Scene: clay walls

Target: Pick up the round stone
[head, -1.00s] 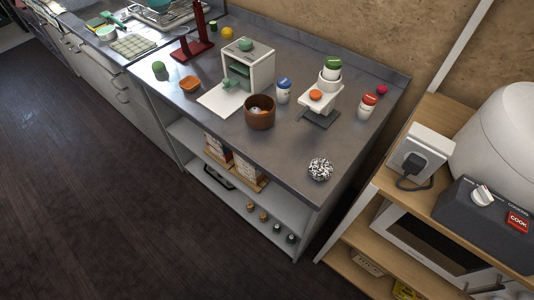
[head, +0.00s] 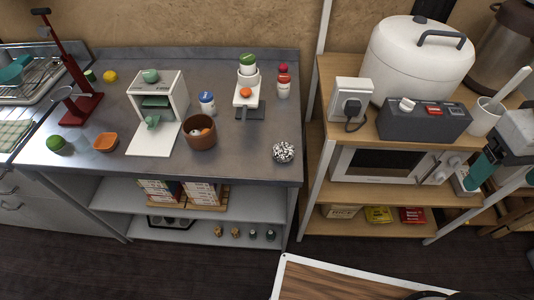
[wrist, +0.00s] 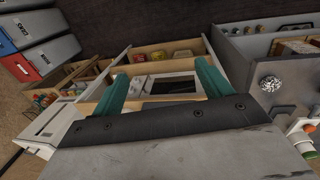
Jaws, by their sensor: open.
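The round stone (head: 284,152), speckled black and white, rests on the grey metal counter (head: 240,150) near its front right corner. It also shows in the wrist view (wrist: 270,84), right of the fingers. My gripper (head: 476,172) is at the right edge of the head view, well to the right of the stone, beside the wooden shelf unit. In the wrist view my gripper (wrist: 162,82) shows two teal fingers spread apart with nothing between them.
A brown pot (head: 200,138) with things in it stands left of the stone. A dark stand with a white top (head: 247,98) is behind it. The wooden shelf unit (head: 330,125) holds a white cooker (head: 415,65) and a microwave (head: 385,166). The counter around the stone is clear.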

